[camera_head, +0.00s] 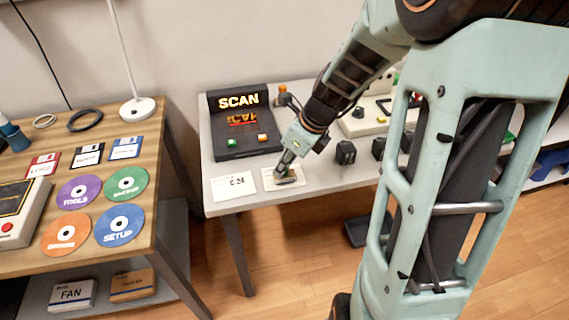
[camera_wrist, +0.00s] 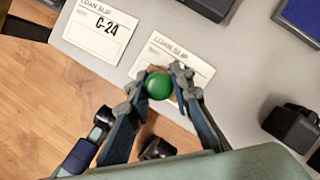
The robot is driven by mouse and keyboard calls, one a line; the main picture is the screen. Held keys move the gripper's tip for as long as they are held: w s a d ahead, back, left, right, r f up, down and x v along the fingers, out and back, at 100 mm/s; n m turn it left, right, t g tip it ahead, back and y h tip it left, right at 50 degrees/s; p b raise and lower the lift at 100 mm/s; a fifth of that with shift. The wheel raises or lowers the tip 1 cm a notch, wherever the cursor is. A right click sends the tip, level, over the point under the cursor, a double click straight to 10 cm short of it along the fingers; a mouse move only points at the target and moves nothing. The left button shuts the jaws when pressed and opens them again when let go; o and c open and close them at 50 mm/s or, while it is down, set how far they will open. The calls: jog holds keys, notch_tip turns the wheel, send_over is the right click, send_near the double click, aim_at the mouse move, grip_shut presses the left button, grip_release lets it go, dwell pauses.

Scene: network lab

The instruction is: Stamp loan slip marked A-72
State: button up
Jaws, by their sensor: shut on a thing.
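My gripper (camera_head: 287,171) is shut on a stamp with a round green knob (camera_wrist: 158,86). It holds the stamp over a white loan slip (camera_wrist: 182,50) near the table's front edge. Gripper and stamp cover most of this slip, so its mark is hidden; its edge also shows in the head view (camera_head: 269,181). I cannot tell whether the stamp touches the paper. A second loan slip (camera_head: 233,186) lies to the left, uncovered, and reads C-24 or G-24; it also shows in the wrist view (camera_wrist: 101,30).
A black SCAN stand (camera_head: 240,140) is behind the slips. Small black blocks (camera_head: 346,152) stand to the right on the grey table. A wooden table (camera_head: 165,160) with discs and floppy disks is at the left, across a gap.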

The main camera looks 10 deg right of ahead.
jog(key=shift+f, duration=0.6)
dwell(1.8)
notch_tip(320, 180, up, 7)
jog(key=p, duration=0.7)
jog(key=shift+r, duration=0.1)
jog(key=shift+w, duration=0.1)
dwell(0.7)
